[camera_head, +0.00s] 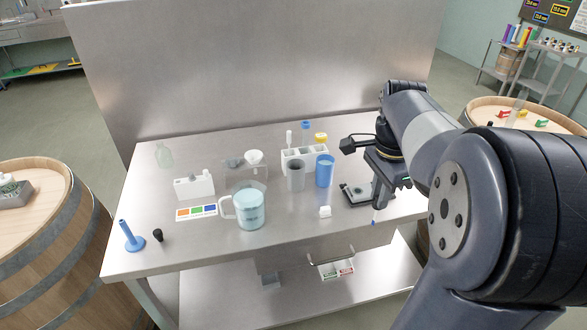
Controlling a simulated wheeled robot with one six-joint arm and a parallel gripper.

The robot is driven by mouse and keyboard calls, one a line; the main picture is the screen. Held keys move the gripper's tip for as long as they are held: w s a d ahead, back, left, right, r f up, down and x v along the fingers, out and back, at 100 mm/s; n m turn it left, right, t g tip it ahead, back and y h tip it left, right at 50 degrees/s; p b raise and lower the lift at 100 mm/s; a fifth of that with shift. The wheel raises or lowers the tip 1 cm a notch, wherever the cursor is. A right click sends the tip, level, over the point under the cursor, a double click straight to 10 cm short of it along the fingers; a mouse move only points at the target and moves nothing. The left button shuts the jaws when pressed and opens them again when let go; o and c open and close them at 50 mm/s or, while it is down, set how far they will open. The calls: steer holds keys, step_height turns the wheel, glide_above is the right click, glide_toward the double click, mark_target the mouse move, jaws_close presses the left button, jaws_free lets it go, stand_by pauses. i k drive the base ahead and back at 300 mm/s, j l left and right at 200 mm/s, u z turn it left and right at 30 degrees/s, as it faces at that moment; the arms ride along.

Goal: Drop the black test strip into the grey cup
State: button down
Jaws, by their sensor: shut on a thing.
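The grey cup (296,177) stands upright on the steel table, in front of the white rack and left of a blue cup (324,173). My gripper (376,205) points down over the right part of the table, right of and nearer than the grey cup. It is shut on a thin strip (374,219), of which only a small end with a bluish tip shows below the fingers. The rest of the strip is hidden by the fingers, and I cannot make out black on it. The inside of the grey cup looks empty from here, but its bottom is hidden.
A black-topped device (354,195) lies between the cups and my gripper. The white rack (292,156) holds several items. The table's front edge is close.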

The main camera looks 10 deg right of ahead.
mark_target(302, 179)
steer(key=i, duration=0.75)
steer(key=j+z, duration=0.25)
steer(key=j, duration=0.5)
